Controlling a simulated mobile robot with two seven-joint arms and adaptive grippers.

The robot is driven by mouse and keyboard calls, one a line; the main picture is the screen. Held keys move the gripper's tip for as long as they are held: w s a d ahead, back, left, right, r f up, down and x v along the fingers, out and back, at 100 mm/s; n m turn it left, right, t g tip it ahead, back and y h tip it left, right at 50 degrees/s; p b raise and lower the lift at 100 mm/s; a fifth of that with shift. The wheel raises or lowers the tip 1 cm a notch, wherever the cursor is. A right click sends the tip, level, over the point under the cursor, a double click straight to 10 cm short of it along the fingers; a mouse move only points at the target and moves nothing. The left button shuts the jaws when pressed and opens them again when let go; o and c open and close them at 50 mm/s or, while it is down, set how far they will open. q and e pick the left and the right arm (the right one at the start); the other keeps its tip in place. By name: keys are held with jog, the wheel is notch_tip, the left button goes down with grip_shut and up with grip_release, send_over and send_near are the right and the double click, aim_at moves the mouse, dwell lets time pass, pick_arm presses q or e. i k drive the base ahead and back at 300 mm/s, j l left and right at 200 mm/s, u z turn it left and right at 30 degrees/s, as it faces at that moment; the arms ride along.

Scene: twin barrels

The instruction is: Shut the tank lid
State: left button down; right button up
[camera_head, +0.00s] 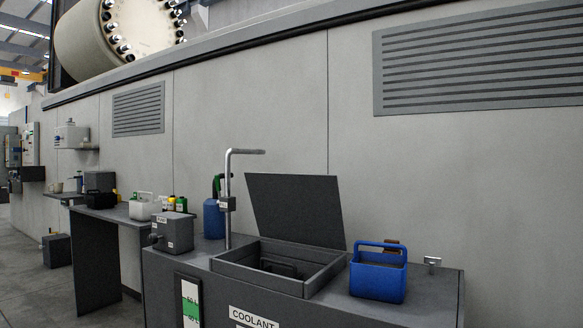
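The coolant tank (208,261) is a grey cabinet labelled COOLANT at the lower middle. Its dark rectangular lid (295,208) stands raised at the back of the opening, leaning slightly backward. The opening has a raised grey rim (248,273), and the inside is dark with a block-like shape in it. Neither of my grippers shows in the head view.
A blue open carrier with a handle (377,280) stands right of the opening. A bent metal pipe (228,195), a blue bottle (213,222) and a grey box (173,233) stand left of it. A side table (98,212) holds bottles and containers. A panelled wall rises behind.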

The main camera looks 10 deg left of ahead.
aim_at(302, 209)
jog(key=j+z, duration=0.1)
jog(key=z, duration=1.55)
jog(key=j, duration=0.55)
jog(key=k+j+z, duration=0.1)
jog(key=j, duration=0.5)
jog(key=k+j, duration=0.1)
jog(key=j, duration=0.45)
jog(key=j+z, duration=0.1)
jog(key=j, duration=0.5)
jog(key=k, duration=0.1)
